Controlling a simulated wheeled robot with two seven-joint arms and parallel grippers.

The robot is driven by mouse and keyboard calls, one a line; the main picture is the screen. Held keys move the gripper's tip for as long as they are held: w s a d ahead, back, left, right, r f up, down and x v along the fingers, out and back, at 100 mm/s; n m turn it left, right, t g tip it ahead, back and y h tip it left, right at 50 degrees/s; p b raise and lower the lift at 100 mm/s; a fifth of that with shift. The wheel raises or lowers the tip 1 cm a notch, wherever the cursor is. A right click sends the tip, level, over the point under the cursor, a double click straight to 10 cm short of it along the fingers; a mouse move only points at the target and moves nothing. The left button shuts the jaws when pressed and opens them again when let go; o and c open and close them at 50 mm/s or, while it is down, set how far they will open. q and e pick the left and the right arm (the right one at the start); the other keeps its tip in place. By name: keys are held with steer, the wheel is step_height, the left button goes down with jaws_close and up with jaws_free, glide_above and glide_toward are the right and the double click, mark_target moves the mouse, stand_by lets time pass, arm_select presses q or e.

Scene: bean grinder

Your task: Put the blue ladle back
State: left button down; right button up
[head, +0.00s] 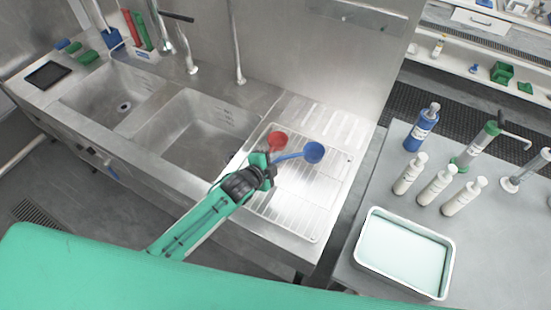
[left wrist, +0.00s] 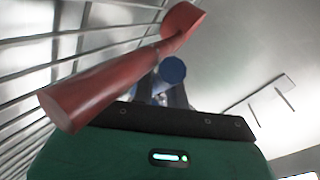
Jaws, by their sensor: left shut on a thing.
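The blue ladle (head: 314,152) is above the wire drying rack (head: 322,206) in the head view, its bowl to the right and its handle running left to my left gripper (head: 270,168). My left gripper is shut on the handle. In the left wrist view, a round blue part of the ladle (left wrist: 172,70) shows between the fingers (left wrist: 170,92). The red ladle (head: 277,140) is just behind the gripper in the head view. It also lies close across the left wrist view (left wrist: 120,84). I cannot tell whether the blue ladle touches the rack. My right gripper is out of view.
Two sink basins (head: 190,130) with taps lie left of the rack, and a steel wall stands behind it. On the right, a grey table (head: 390,185) holds several bottles and a white tray (head: 449,270). The rack's front right part is clear.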

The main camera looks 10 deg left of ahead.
arm_select(q)
steer(key=shift+f, duration=0.2)
steer(key=c, duration=1.4)
jaws_free()
steer(key=shift+r, duration=0.1)
steer(key=shift+r, duration=0.1)
steer(key=shift+r, duration=0.3)
steer(key=shift+s+a, duration=0.15)
steer(key=shift+s, duration=0.05)
steer(key=shift+b+v, duration=1.15)
steer(key=shift+v, duration=4.6)
steer(key=shift+s, duration=0.1)
